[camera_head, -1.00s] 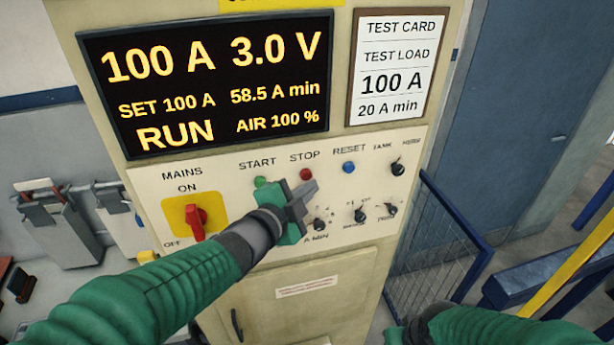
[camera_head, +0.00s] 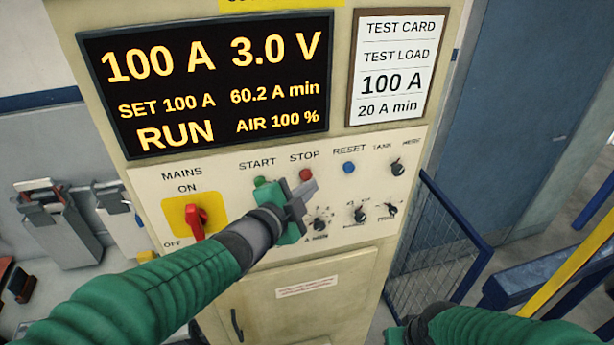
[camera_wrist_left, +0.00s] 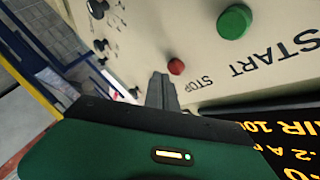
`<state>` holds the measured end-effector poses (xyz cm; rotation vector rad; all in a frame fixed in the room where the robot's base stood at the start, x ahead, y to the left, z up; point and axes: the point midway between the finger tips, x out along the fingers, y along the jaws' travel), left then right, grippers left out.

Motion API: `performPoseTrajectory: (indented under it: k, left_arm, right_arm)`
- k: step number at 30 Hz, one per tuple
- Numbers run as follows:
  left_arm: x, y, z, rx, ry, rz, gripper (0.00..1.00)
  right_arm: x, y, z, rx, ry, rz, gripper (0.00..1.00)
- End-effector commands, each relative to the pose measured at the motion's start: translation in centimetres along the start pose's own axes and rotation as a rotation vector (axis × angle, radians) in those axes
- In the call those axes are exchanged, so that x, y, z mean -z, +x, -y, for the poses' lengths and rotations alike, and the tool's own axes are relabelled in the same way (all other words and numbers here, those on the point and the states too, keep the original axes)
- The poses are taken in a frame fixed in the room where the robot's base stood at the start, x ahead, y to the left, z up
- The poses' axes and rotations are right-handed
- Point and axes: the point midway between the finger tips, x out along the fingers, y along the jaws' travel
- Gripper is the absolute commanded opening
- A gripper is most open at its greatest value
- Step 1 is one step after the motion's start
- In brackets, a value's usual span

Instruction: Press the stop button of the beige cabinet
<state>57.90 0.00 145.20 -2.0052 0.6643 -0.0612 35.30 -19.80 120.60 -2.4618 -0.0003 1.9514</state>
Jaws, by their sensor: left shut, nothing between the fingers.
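The beige cabinet (camera_head: 340,255) stands in front of me. Its red stop button (camera_head: 306,175) sits under the STOP label, between the green start button (camera_head: 260,182) and the blue reset button (camera_head: 348,168). The red stop button (camera_wrist_left: 176,66) and the green start button (camera_wrist_left: 234,21) also show in the left wrist view. My left gripper (camera_head: 309,188) is shut and empty, its fingertips just below the stop button in the head view. In the left wrist view the fingers (camera_wrist_left: 160,85) end beside the red button; contact cannot be told.
The display (camera_head: 210,85) reads RUN, 100 A, 3.0 V and 60.2 A min. A red mains switch (camera_head: 197,217) on a yellow plate is left of the buttons. Several black knobs (camera_head: 360,213) lie right of my fingers. A blue mesh barrier (camera_head: 435,260) stands right of the cabinet.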

Motion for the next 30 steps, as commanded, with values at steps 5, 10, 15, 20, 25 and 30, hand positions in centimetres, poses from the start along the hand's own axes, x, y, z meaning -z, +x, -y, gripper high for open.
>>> performPoseTrajectory:
  k: [5,10,15,20,25,30]
  left_arm:
    - [-0.27,0.32,0.42,0.0,0.0,0.001,0.0]
    - [-0.26,0.32,0.4,0.0,0.0,0.0,0.0]
    - [-0.27,0.33,0.43,0.0,0.0,0.0,0.0]
    - [-0.38,0.45,0.53,0.0,0.0,0.001,0.0]
    - [-0.48,0.61,0.64,0.0,0.0,0.001,0.0]
    - [-0.57,0.76,0.74,0.001,-0.001,0.0,0.0]
  right_arm:
    - [0.03,-0.14,0.0,0.0,0.0,0.0,0.0]
    - [0.02,-0.11,0.0,0.0,0.0,0.0,0.0]
    - [0.03,-0.13,0.0,0.0,0.0,0.0,0.0]
    - [0.04,-0.18,0.0,0.0,0.0,0.0,0.0]
    - [0.06,-0.23,0.0,0.0,0.0,0.0,0.0]
    - [0.06,-0.28,0.0,0.0,0.0,0.0,0.0]
